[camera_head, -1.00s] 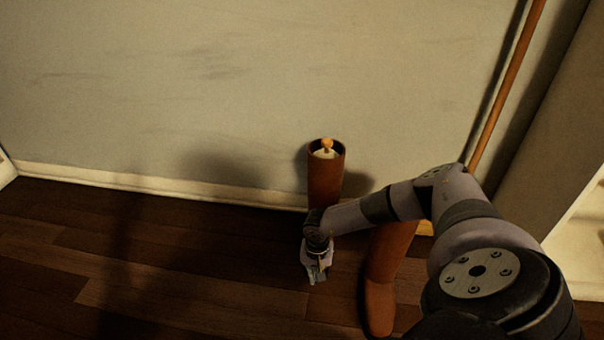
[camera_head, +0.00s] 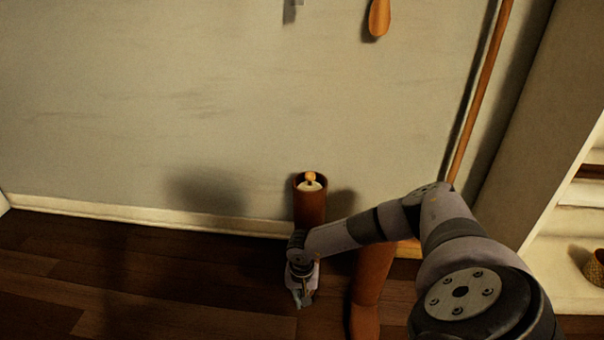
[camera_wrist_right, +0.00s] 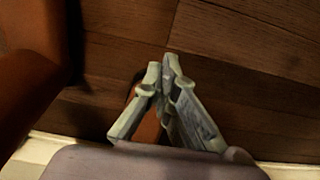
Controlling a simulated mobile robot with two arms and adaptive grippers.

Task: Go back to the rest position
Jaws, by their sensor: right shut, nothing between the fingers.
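My right gripper (camera_head: 304,297) points down over the wooden floor, in front of a brown cylinder, with its arm coming in from the lower right. In the right wrist view its fingertips (camera_wrist_right: 166,70) meet, with nothing between them. My left gripper is in neither view.
The brown cylinder (camera_head: 310,208) stands by the wall with a pale, orange-tipped thing inside. A brown boot-like object (camera_head: 372,285) is partly behind my arm. An orange pole (camera_head: 480,90) leans at the wall. White shelves (camera_head: 570,245) stand at the right. The dark floor (camera_head: 130,275) at left is clear.

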